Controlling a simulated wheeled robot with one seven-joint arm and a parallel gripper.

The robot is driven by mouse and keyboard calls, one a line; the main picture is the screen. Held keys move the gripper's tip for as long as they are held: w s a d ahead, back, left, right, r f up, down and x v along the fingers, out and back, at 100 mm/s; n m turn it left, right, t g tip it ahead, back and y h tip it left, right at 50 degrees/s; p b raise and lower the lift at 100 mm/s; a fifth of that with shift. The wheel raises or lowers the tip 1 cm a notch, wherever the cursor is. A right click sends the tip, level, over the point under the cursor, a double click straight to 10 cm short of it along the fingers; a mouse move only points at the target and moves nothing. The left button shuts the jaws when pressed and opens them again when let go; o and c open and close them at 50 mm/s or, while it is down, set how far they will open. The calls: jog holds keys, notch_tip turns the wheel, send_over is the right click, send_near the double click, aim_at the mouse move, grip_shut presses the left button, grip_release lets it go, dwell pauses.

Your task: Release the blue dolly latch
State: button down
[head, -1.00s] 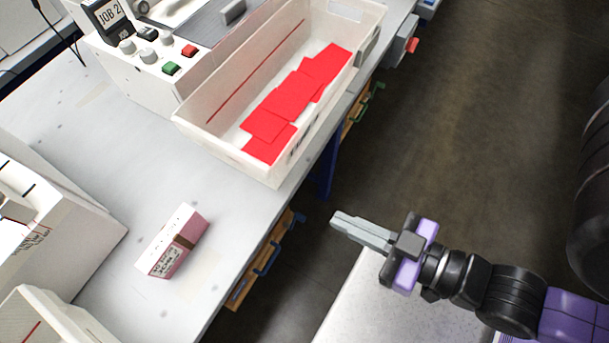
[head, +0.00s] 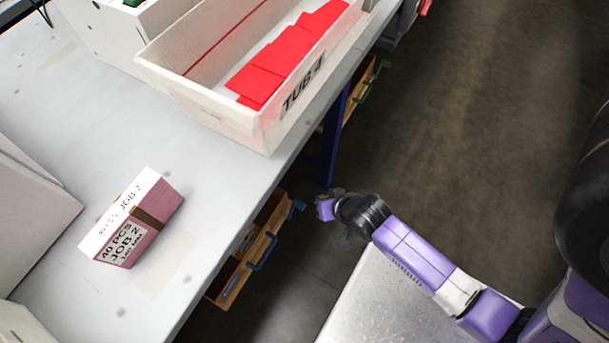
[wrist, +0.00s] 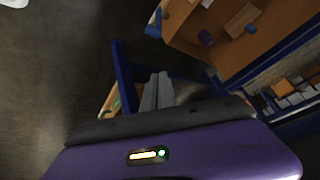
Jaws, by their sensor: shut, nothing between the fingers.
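Under the bench, a wooden dolly (head: 232,278) carries a blue handle-like bar (head: 262,252) and a smaller blue piece (head: 298,206) at its far end. I cannot tell surely which is the latch. In the wrist view, a wooden box (wrist: 195,38) shows at the top with a blue piece (wrist: 154,28) at its left corner and another (wrist: 250,29) further right. My gripper (wrist: 157,92) is shut and empty, its two grey fingers together, below the box in the picture and apart from that left piece. In the head view my purple hand is just right of the smaller blue piece; its fingers are hidden.
The bench top (head: 60,110) overhangs the dolly, with a blue bench leg (head: 331,145) beyond. A second wooden dolly with a green handle (head: 375,75) stands further back. A tub of red cards (head: 200,103) and a pink box (head: 150,215) are on the bench. Open floor lies right.

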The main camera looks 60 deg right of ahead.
jog(key=w+d+f+m+g+y+b, duration=0.1)
jog(key=w+d+f+m+g+b, duration=0.2)
jog(key=f, duration=0.4)
jog(key=w+d+f+m+g+y+b, duration=0.1)
jog(key=w+d+f+m+g+b, duration=0.2)
jog(key=w+d+f+m+b, duration=0.2)
notch_tip(320, 180, down, 3)
jog(key=w+d+b, duration=0.1)
jog(key=w+b, duration=0.1)
jog(key=shift+d+m+g+y+b, duration=0.3)
jog(key=shift+m+y+b, duration=0.05)
jog(key=shift+m+y, duration=0.05)
notch_tip(320, 180, down, 10)
jog(key=b, duration=0.6)
jog(key=a, duration=0.1)
jog(key=a+r, duration=0.1)
jog(key=a, duration=0.1)
jog(key=shift+a+r, duration=0.25)
jog(key=shift+a, duration=0.1)
jog(key=shift+a+r, duration=0.1)
